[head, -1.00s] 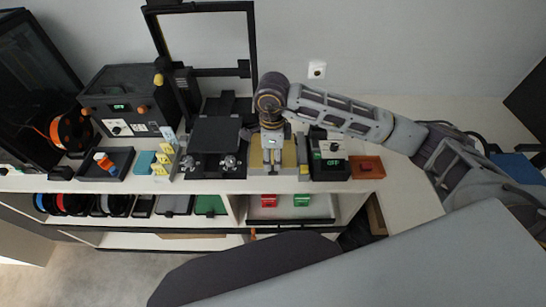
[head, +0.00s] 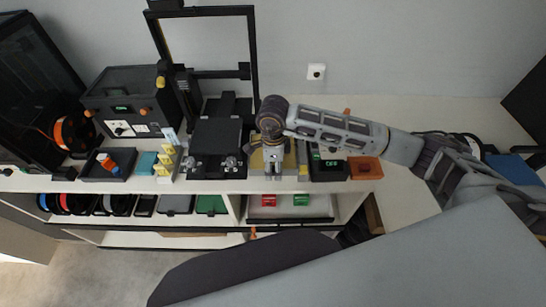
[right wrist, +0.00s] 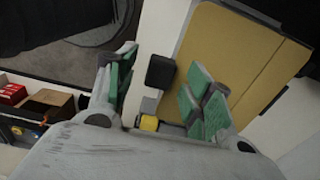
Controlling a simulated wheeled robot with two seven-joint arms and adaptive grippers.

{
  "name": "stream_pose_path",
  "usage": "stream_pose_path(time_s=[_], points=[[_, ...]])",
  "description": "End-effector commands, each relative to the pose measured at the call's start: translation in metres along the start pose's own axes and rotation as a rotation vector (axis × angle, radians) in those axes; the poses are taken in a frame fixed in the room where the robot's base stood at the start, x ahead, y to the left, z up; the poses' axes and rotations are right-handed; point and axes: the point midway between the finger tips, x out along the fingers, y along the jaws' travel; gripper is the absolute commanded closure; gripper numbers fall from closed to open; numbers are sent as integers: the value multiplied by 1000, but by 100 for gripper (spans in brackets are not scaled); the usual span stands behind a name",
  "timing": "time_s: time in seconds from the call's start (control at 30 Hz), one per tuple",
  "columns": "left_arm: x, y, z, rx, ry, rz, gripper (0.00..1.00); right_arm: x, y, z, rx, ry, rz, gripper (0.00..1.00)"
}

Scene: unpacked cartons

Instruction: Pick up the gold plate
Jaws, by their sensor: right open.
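The gold plate (head: 257,160) lies on the white bench top between the black printer bed and a black control box. It is partly hidden by my right gripper (head: 273,169), which points down over it. In the right wrist view the gold plate (right wrist: 238,58) is a large flat sheet at upper right. My left gripper is not in view.
The printer (head: 216,135) stands directly left of the plate. A black control box (head: 328,168) and an orange tray (head: 366,168) are on the right. Yellow clips (head: 164,160) stand farther left. A shelf below holds red and green pieces. The bench behind the right arm is mostly clear.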

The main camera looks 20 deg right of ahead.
Motion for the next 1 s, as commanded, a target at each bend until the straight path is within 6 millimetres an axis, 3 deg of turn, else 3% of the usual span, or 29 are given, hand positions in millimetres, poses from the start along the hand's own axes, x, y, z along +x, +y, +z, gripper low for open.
stream_pose_path(time_s=[0.53,0.9,1.0], points=[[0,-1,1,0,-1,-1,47,4,0,0,0,0,0,50],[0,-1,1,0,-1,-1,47,3,0,0,0,0,0,97],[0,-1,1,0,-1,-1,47,3,0,0,0,0,-1,100]])
